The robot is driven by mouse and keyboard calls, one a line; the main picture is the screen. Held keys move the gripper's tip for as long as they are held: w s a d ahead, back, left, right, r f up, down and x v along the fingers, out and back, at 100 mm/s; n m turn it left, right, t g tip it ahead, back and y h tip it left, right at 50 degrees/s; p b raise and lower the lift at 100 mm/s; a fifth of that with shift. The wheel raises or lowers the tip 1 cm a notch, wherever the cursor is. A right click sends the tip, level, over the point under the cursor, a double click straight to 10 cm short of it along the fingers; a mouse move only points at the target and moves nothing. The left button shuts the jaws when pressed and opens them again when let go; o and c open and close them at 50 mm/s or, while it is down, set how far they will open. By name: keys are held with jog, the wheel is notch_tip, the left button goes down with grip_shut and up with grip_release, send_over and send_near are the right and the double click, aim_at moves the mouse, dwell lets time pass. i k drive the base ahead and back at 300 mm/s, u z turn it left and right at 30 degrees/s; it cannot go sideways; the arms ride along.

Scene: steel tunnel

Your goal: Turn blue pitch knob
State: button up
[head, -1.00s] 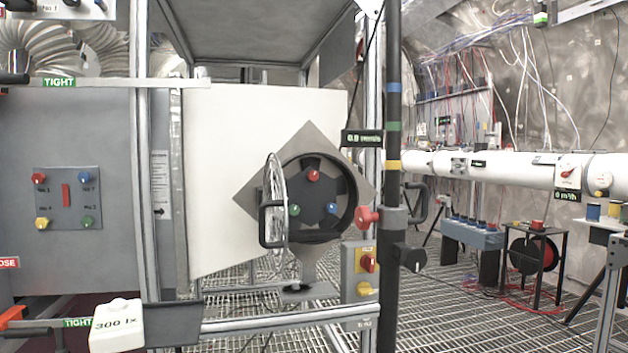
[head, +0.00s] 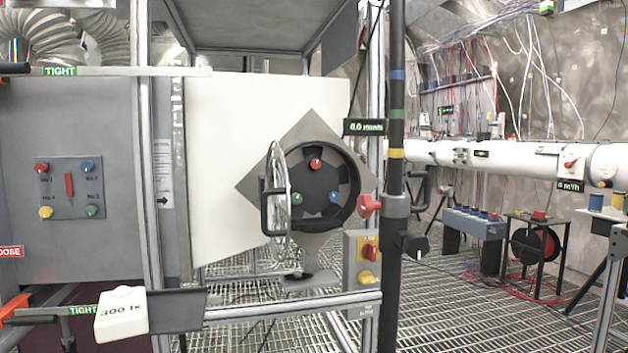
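A round black fan housing (head: 350,212) stands before a grey diamond-shaped plate in the middle of the head view. On its dark hub are three small knobs: red (head: 316,164) at the top, green (head: 297,198) at lower left and blue (head: 333,197) at lower right. No lettering on the hub is readable, so I cannot tell which knob is marked pitch. Another blue knob (head: 87,167) is at the upper right of a grey four-knob panel (head: 71,212) on the left. My gripper is not in view.
An open wire guard (head: 279,190) with a black handle juts out left of the housing. A white 300 lx box (head: 121,313) is at the front left.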

aim_at(334, 198)
jog(key=k, duration=0.5)
jog(key=z, duration=1.25)
jog(key=i, duration=0.6)
jog(key=u, duration=0.45)
